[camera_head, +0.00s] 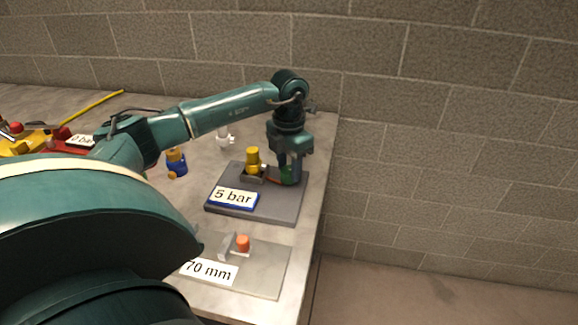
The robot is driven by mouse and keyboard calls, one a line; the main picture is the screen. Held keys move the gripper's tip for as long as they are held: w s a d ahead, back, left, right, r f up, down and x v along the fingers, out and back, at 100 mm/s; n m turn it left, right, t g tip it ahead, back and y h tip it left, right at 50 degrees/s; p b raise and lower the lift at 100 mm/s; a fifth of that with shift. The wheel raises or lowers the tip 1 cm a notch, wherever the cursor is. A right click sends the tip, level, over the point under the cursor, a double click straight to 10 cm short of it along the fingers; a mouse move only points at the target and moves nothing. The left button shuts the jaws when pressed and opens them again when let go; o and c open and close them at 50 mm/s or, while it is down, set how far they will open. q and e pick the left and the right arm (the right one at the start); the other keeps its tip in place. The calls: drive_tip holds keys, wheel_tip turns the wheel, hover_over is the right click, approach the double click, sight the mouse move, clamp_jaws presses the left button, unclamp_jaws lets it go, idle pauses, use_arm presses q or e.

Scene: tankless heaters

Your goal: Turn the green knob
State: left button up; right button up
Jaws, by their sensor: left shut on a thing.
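The green knob (287,174) is at the right side of a dark grey plate with a "5 bar" label (234,198). My left gripper (289,168) points down over the knob and is shut on it, with its fingers hiding much of it. An orange-red part shows just left of the knob. A yellow cylinder fitting (253,158) stands on the same plate, left of the gripper. My right gripper is not in view.
A light plate with an orange knob (242,242) and a "70 mm" label (208,270) lies nearer. A blue and yellow fitting (176,162) and a white fitting (225,137) stand left. Yellow and red items are far left. The table's right edge is close to the gripper; brick wall behind.

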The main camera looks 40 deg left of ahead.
sight(289, 170)
use_arm(q)
drive_tip(key=shift+m, duration=0.6)
drive_tip(key=o, duration=1)
wheel_tip(289, 170, up, 13)
drive_tip(key=shift+r+b, duration=0.15)
drive_tip(key=shift+b, duration=0.25)
idle(0.3)
